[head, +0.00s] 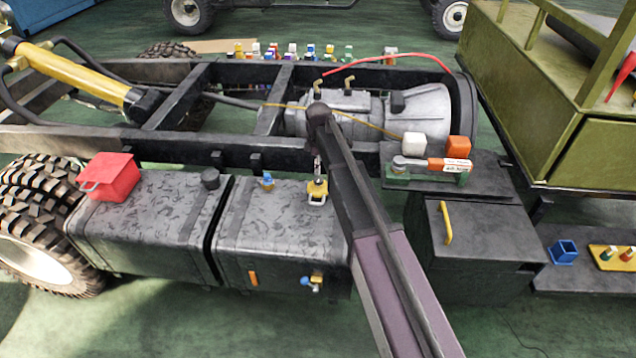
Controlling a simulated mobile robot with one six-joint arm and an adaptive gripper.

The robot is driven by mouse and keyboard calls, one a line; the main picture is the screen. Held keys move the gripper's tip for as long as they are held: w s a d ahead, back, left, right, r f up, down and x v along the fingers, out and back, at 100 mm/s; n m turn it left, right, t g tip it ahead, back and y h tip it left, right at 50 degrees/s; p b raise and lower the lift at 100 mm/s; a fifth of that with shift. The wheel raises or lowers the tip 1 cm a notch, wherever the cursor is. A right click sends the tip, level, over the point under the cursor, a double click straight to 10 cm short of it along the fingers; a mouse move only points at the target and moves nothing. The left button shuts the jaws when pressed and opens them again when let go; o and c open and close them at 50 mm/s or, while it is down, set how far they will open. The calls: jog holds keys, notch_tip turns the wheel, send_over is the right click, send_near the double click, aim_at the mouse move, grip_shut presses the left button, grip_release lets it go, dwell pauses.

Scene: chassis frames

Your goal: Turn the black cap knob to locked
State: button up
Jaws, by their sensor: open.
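A black cap knob (210,178) stands on the top of the left dark tank (140,222), near its right end. It looks upright, but its turn position is too small to read. My arm (350,185) reaches up from the lower right across the right tank (270,228), and its dark far end is over the frame rail, well to the right of the knob. Nothing of mine touches the knob.
A red can (109,176) sits left of the knob. The black frame rail (180,148) runs behind. A black box (475,235) with a yellow handle stands right of my arm.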

aim_at(318, 179)
jog(key=shift+f+b, duration=2.7)
jog(key=shift+f, duration=0.25)
grip_shut()
